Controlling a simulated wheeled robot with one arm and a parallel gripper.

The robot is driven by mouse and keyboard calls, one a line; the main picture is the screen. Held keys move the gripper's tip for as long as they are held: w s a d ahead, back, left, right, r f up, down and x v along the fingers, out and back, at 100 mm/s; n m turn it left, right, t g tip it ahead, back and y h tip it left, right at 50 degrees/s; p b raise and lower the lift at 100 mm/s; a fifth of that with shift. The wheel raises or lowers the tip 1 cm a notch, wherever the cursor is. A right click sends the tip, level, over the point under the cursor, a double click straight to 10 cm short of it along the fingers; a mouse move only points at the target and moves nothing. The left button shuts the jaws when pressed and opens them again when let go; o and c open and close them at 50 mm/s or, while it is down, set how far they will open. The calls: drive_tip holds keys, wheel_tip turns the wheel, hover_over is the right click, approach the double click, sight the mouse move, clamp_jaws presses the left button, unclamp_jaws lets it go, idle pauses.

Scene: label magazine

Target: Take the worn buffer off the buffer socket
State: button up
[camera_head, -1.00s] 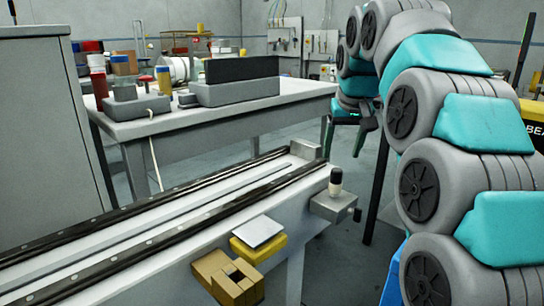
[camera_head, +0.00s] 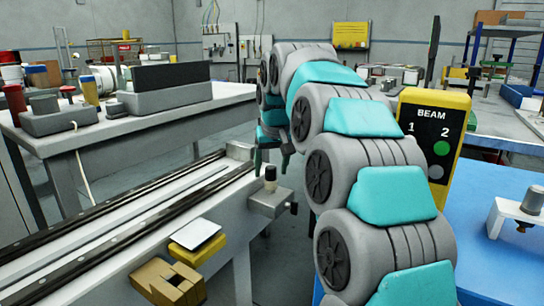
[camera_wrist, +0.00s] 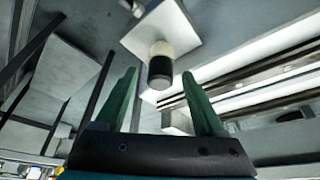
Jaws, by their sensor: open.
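The buffer (camera_head: 270,179), a short post with a black top and a cream lower part, stands upright on the buffer socket (camera_head: 267,203), a grey block at the rail's end. In the wrist view the buffer (camera_wrist: 160,65) points its dark end toward me, with the pale socket (camera_wrist: 165,28) behind it. My gripper (camera_head: 273,157) is just above the buffer in the head view. In the wrist view its two green fingers (camera_wrist: 159,76) are open, one on each side of the buffer in the picture. I see no contact; the exact depth gap is unclear.
The long rail (camera_head: 110,222) runs left from the socket. A yellow block with a white top (camera_head: 197,238) and a tan block (camera_head: 168,284) sit on its front side. A yellow BEAM panel (camera_head: 435,130) and a blue table (camera_head: 480,265) with a bracket (camera_head: 515,217) are at the right.

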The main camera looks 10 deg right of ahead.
drive_tip(key=shift+w+f, duration=0.15)
drive_tip(key=shift+f, duration=0.15)
clamp_jaws()
unclamp_jaws()
idle(0.4)
drive_tip(key=shift+r, duration=0.1)
